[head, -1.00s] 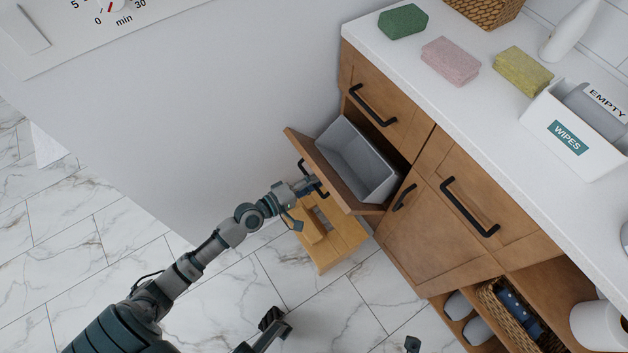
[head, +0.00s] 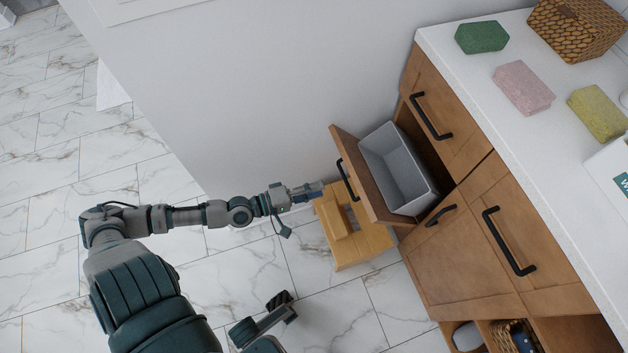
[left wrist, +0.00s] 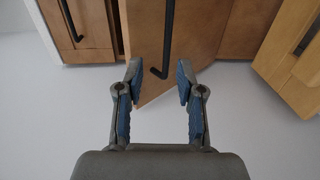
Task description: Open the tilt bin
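The tilt bin's wooden front (head: 362,170) leans outward from the cabinet, with a grey bin (head: 405,160) showing behind it. Its black bar handle (head: 346,180) is on the outer face; the handle also shows in the left wrist view (left wrist: 168,35). My left gripper (head: 318,188) is just left of the handle in the head view, with a small gap. In the left wrist view my left gripper (left wrist: 158,78) is open and empty, its fingers spread below the handle's end. My right gripper is not in view.
A wooden step stool (head: 350,240) stands on the floor below the bin front. A white wall (head: 260,90) runs beside the cabinet. The counter (head: 510,110) holds a green sponge (head: 482,37), a pink one (head: 524,88) and a yellow one (head: 598,112). Marble floor is free at left.

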